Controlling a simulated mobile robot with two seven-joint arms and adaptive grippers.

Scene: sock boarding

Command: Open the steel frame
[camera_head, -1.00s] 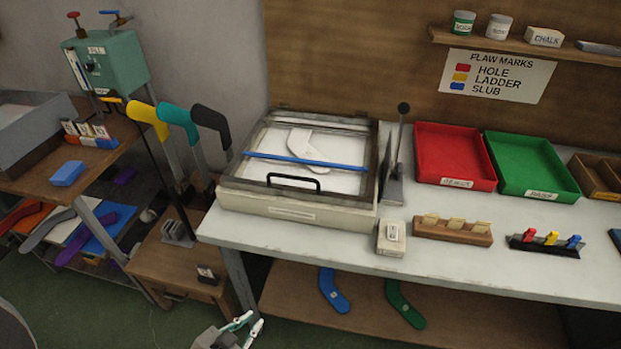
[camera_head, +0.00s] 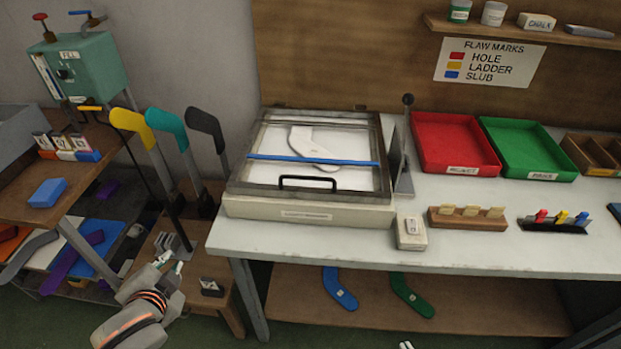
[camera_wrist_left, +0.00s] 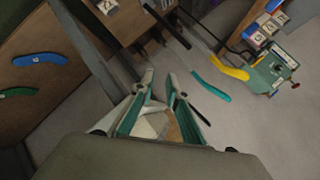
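The steel frame (camera_head: 243,187) lies flat and shut on its pale base box (camera_head: 300,211) at the left end of the bench. A black handle (camera_head: 308,178) is on its front edge. A blue bar (camera_head: 312,160) crosses it, and a white sock-shaped form (camera_head: 318,147) shows inside. My left gripper (camera_head: 172,264) is low, to the left of and in front of the bench, well apart from the frame. In the left wrist view my left gripper (camera_wrist_left: 160,85) has its fingers apart with nothing clearly held. Only a pale tip, perhaps of my right gripper (camera_head: 406,345), shows at the bottom edge.
A stand with yellow, teal and black boards (camera_head: 165,133) is left of the bench. A grey metal upright (camera_head: 402,160) stands right of the frame. A small white box (camera_head: 410,233), red tray (camera_head: 452,146) and green tray (camera_head: 530,152) lie further right. The bench's front strip is clear.

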